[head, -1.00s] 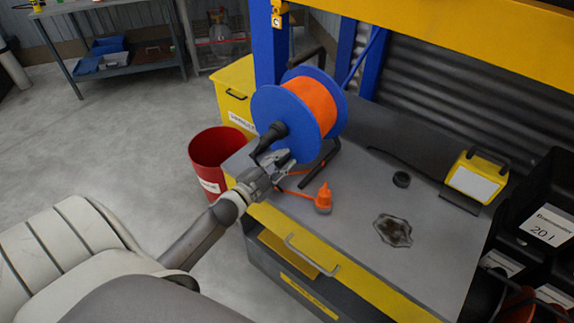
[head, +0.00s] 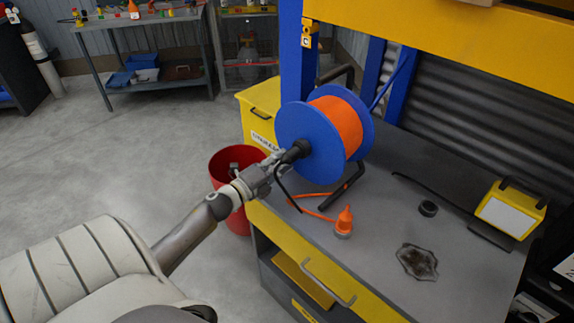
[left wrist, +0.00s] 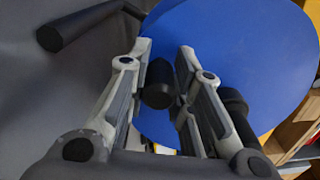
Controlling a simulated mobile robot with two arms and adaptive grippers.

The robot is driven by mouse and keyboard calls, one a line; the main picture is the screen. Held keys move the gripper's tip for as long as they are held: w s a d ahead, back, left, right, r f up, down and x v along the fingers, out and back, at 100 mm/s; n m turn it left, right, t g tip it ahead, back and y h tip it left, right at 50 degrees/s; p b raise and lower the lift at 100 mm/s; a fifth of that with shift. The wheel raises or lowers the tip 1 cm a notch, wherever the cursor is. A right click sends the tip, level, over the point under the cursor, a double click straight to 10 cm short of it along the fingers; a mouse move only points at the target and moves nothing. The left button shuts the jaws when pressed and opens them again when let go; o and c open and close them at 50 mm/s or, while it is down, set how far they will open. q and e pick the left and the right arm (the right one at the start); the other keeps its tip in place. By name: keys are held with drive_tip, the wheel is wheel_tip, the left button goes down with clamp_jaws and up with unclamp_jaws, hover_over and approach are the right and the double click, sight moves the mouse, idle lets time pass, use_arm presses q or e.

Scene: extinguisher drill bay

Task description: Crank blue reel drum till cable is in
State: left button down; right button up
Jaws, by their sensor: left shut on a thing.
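The blue reel drum (head: 290,130) stands on the grey bench in a black frame, with orange cable (head: 335,122) wound on it. A length of orange cable runs from beneath it to an orange plug (head: 344,220) standing on the bench. My left gripper (head: 275,160) is at the drum's near face, shut on the black crank handle (head: 296,151). In the left wrist view the handle's black end (left wrist: 158,84) sits between the fingers (left wrist: 160,72), before the blue disc (left wrist: 235,55). The fingers partly hide the crank. My right gripper is out of view.
A red bin (head: 228,170) stands on the floor beside the bench, behind my left arm. A yellow box (head: 258,115) is behind the drum.

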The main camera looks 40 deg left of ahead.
use_arm(q)
drive_tip(key=shift+a+r+m, duration=0.7)
drive_tip(key=shift+a+m, duration=0.1)
drive_tip(key=shift+m, duration=0.6)
drive_tip(key=c, duration=1.3)
unclamp_jaws()
drive_tip(key=s, duration=0.8)
drive_tip(key=s+a, duration=0.1)
drive_tip(key=s, duration=0.3)
